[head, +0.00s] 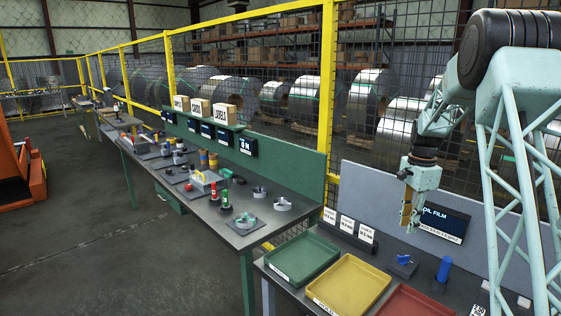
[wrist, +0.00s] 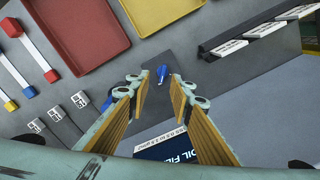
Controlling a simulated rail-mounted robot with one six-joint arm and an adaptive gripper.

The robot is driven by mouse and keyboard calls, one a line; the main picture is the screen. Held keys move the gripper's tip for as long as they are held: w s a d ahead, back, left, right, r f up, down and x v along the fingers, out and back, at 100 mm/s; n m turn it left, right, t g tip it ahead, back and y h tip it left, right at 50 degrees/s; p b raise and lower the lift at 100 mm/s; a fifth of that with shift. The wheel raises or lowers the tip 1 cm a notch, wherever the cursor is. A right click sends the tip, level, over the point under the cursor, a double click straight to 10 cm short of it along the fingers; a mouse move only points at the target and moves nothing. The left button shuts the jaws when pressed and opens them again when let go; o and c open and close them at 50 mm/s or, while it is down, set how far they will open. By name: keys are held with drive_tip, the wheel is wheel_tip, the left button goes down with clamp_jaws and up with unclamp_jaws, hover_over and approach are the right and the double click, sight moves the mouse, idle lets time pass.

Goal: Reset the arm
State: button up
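My gripper (head: 408,215) hangs at the end of my pale green arm, over the bench at the right of the head view. In the wrist view, my gripper (wrist: 156,88) has its two fingers wide apart with tan pads, and nothing is between them. A small blue object (wrist: 162,73) lies on a dark plate beyond the fingertips. The same blue object (head: 403,259) shows below my gripper in the head view.
A green tray (head: 300,262), a yellow tray (head: 350,290) and a red tray (head: 415,303) lie on the bench. A blue cylinder (head: 444,270) stands at right. Behind are white label cards (head: 347,224) and an oil film sign (head: 443,222) on a grey panel.

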drive_tip(key=s+a+r+n+t+b, duration=0.1)
drive_tip(key=s+a+r+n, duration=0.3)
drive_tip(key=s+a+r, duration=0.6)
drive_tip(key=s+a+r+n+t+b, duration=0.15)
drive_tip(key=s+a+r+n, duration=0.4)
drive_tip(key=s+r, duration=0.8)
drive_tip(key=s+a+f+n+b, duration=0.1)
drive_tip(key=s+a+n, duration=0.1)
drive_tip(key=s, duration=1)
drive_tip(key=s+a+f+n+t, duration=0.1)
drive_tip(key=s+a, duration=0.4)
drive_tip(key=s, duration=0.7)
drive_tip(key=s+a+f+n+b, duration=0.1)
drive_tip(key=s+a+f+n, duration=0.2)
drive_tip(key=s, duration=0.8)
drive_tip(key=shift+s+a+n+b, duration=0.35)
drive_tip(key=shift+s+n, duration=0.05)
drive_tip(key=shift+n, duration=0.25)
